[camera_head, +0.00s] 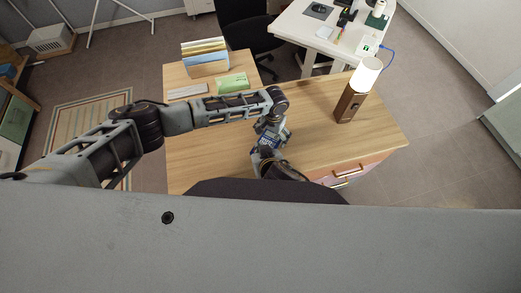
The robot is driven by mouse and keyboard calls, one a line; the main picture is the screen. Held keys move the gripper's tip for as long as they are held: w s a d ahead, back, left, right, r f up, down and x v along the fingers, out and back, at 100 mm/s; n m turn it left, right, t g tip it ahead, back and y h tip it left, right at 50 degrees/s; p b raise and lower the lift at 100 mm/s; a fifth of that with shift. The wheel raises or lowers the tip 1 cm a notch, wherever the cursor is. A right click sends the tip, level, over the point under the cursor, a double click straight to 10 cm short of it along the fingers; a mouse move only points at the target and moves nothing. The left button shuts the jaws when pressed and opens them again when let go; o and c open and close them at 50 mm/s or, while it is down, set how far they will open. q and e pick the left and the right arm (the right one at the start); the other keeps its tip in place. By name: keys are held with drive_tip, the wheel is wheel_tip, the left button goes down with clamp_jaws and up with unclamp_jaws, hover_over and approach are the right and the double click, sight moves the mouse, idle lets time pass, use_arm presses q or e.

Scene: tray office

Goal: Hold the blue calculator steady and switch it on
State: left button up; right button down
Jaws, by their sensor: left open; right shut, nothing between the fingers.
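The blue calculator (268,141) is on the front middle of the wooden desk, small and mostly covered by my two grippers. My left gripper (277,134) comes down from above, just behind and over the calculator, with its fingers open. My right gripper (262,152) is shut and empty at the calculator's near side. The calculator's keys and switch are too small and too hidden to make out. I cannot tell whether either gripper touches it.
The wooden desk (318,105) has free room right of the grippers. A lamp (351,102) stands at its right. A green box (232,83), a white keyboard (187,91) and a file holder (205,62) lie at the back left. A white table (310,30) stands behind.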

use_arm(q)
drive_tip(key=shift+r, duration=0.1)
wheel_tip(320, 180, up, 12)
idle(0.8)
idle(0.7)
